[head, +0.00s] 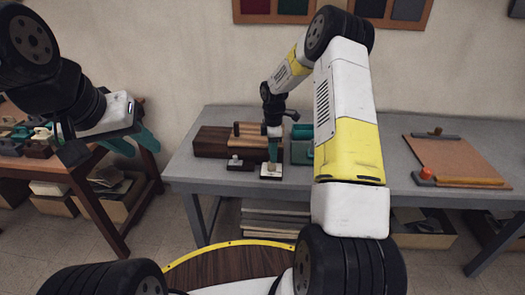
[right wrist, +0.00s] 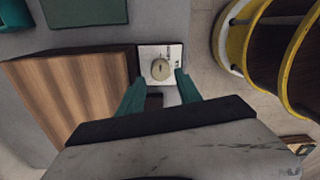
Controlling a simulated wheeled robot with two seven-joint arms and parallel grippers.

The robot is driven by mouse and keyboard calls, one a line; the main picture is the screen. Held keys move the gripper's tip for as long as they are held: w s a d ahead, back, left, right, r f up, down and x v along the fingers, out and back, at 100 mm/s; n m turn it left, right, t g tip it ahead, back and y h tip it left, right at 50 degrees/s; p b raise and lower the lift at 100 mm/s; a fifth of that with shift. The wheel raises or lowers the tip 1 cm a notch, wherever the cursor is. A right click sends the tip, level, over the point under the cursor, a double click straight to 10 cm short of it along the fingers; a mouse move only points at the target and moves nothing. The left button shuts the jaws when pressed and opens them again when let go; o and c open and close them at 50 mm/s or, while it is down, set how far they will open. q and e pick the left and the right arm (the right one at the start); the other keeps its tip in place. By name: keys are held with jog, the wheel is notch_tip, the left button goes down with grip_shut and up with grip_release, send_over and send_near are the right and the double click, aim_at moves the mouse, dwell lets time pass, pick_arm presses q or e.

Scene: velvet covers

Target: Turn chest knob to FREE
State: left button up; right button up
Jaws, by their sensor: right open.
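Small dark marks on the plate are too small to read. In the head view the white plate (head: 271,174) lies at the table's front edge. My right gripper (right wrist: 160,77) is open, its teal fingers on either side of the knob; contact cannot be told. In the head view the right gripper (head: 272,159) points down at the plate and hides most of the knob. My left gripper (head: 135,147) hangs at the left, away from the grey table; its opening is unclear.
A dark wooden box (head: 211,142) and a striped wood block (head: 247,133) stand behind the plate. A small dark block with a pale knob (head: 238,163) is just left. A green box (head: 301,150) is to the right. A brown board (head: 455,158) lies far right.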

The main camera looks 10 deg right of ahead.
aim_at(272, 166)
notch_tip(272, 166, down, 6)
jog(key=shift+r, duration=0.2)
grip_shut()
